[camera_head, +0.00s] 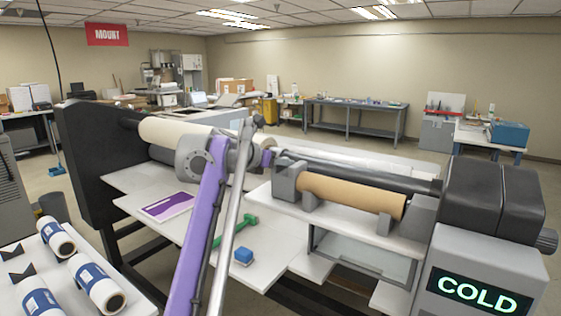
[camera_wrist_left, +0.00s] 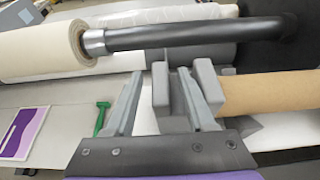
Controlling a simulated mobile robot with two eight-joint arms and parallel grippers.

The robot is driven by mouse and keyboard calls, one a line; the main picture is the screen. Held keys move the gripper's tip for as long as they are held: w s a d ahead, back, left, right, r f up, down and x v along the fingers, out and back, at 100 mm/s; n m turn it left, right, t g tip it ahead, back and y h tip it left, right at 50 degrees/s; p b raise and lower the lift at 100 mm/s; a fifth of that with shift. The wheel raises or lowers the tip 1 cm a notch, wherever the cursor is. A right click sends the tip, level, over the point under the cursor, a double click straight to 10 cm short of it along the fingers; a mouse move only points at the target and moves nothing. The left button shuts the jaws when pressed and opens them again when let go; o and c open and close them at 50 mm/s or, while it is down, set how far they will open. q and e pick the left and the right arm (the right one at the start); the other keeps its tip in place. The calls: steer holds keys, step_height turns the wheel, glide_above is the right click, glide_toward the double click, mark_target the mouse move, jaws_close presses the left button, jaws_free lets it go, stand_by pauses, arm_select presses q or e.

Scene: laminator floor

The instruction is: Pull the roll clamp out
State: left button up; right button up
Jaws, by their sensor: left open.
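The roll clamp, a grey block (camera_wrist_left: 207,82), sits at the left end of a brown cardboard core (camera_wrist_left: 265,92) in the left wrist view. A smaller grey upright piece (camera_wrist_left: 160,88), apparently its handle, stands in front of it. My left gripper (camera_wrist_left: 157,74) is open, with one finger on each side of this piece; I cannot tell whether they touch it. In the head view the clamp (camera_head: 287,180) and core (camera_head: 350,193) rest on the laminator's white shelf, and my purple left arm hides much of the gripper. My right gripper is not in view.
A dark roller bar (camera_wrist_left: 190,33) and a cream roll (camera_wrist_left: 40,50) lie beyond the gripper. A green tool (camera_head: 237,228), a blue block (camera_head: 243,256) and a purple card (camera_head: 168,207) lie on the white bed. Labelled rolls (camera_head: 97,283) sit at lower left. A "COLD" display (camera_head: 478,292) is at right.

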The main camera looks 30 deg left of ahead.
arm_select(q)
steer(key=shift+w+f, duration=0.15)
steer(key=shift+w, duration=0.15)
jaws_close()
stand_by(1.3)
